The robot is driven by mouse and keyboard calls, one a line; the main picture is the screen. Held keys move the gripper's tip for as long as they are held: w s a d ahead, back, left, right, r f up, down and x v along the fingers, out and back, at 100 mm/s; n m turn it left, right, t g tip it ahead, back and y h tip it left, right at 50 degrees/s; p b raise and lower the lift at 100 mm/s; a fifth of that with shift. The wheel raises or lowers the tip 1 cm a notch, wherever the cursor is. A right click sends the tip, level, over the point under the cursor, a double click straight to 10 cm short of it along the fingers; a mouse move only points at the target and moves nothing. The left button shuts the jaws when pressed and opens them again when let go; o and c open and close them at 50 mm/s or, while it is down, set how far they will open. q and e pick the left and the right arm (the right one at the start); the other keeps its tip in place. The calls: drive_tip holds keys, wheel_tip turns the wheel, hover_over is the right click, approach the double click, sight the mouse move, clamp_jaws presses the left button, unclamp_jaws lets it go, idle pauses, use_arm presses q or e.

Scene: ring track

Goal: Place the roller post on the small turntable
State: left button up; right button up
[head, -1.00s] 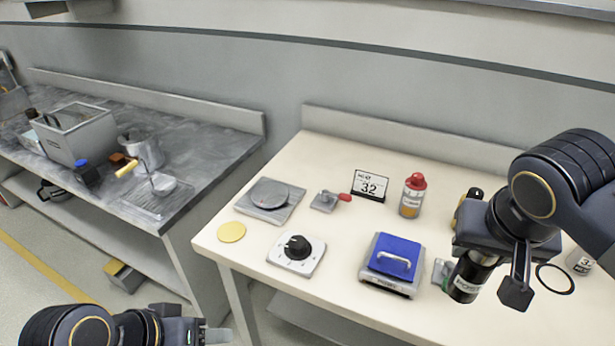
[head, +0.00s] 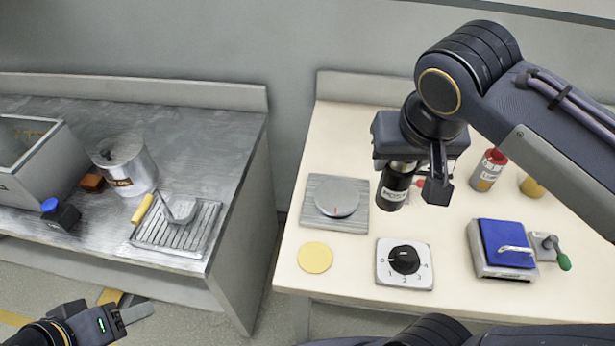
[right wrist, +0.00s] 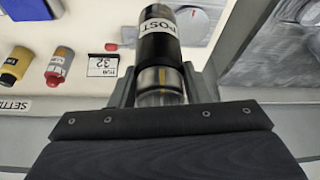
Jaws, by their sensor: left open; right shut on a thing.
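The roller post (head: 395,186) is a black and silver cylinder with a white label; it also shows in the right wrist view (right wrist: 158,48), where the label reads "POST". My right gripper (head: 416,182) is shut on it and holds it above the table, to the right of the small turntable. The small turntable (head: 337,198) is a grey disc with a small red mark on a square grey plate, and nothing stands on it. It shows partly in the right wrist view (right wrist: 193,24). My left gripper (head: 133,315) is open and empty, low at the left, away from the table.
A dial plate (head: 389,273) and a yellow disc (head: 315,257) lie in front of the turntable. A blue-topped block (head: 507,245), a green-knobbed clamp (head: 546,244) and a red-capped bottle (head: 488,170) stand to the right. A metal bench (head: 225,130) stands left, across a gap.

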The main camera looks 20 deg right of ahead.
drive_tip(key=w+a+f, duration=0.1)
drive_tip(key=w+f, duration=0.3)
drive_tip(key=w+a+f, duration=0.1)
drive_tip(key=w+f, duration=0.3)
drive_tip(key=w, duration=0.1)
drive_tip(key=w+a+f+b, duration=0.1)
drive_tip(key=w+f, duration=0.3)
drive_tip(key=shift+w+a+f, duration=0.15)
drive_tip(key=shift+f, duration=0.25)
drive_tip(key=shift+f+b, duration=0.25)
drive_tip(key=shift+b, duration=0.05)
drive_tip(key=o, duration=1.2)
drive_tip(key=shift+r, duration=0.1)
drive_tip(key=shift+c, duration=0.2)
